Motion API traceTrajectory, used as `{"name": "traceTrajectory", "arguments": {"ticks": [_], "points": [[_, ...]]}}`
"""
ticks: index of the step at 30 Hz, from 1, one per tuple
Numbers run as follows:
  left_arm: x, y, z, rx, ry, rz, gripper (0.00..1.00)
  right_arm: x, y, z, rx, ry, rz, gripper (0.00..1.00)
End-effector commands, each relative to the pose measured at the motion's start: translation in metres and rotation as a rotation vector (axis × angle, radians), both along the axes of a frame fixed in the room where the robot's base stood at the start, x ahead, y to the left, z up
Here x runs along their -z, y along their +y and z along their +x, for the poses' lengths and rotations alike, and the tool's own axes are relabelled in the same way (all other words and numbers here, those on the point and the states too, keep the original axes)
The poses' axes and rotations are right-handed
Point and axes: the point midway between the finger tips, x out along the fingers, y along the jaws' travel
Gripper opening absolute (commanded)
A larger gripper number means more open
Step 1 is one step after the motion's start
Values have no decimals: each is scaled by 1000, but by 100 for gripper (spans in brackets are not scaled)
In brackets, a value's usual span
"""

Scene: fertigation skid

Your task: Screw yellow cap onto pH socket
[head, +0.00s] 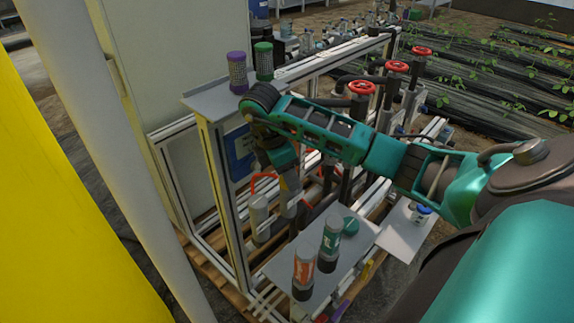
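My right arm reaches in from the right across the skid, with its wrist bent downward at the front frame. My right gripper (288,186) points down beside grey cylinders; its fingers are small and partly hidden, so I cannot tell whether they are open or hold anything. A small yellow piece (368,268) shows at the right edge of the lower grey tray; I cannot tell whether it is the yellow cap. I cannot make out the pH socket. My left gripper is not in view.
Orange-labelled (304,264) and green-labelled (330,242) bottles stand on the lower tray (285,262), near a green round cap (350,225). Purple-topped (237,72) and green-topped (264,62) containers stand on the upper shelf. Red valve wheels (362,87) rise behind my arm. A large yellow surface fills the left.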

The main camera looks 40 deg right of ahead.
Motion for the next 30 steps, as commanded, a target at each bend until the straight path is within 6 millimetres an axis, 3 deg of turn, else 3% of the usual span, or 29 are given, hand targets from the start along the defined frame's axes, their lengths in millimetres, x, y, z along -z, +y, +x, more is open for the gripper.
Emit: {"name": "traceTrajectory", "arguments": {"ticks": [5,14,30], "points": [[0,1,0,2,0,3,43,0,0,0,-1,-1,0,61],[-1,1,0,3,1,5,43,-2,0,0,-1,-1,0,61],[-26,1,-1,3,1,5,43,-29,0,0,-2,1,0,61]]}}
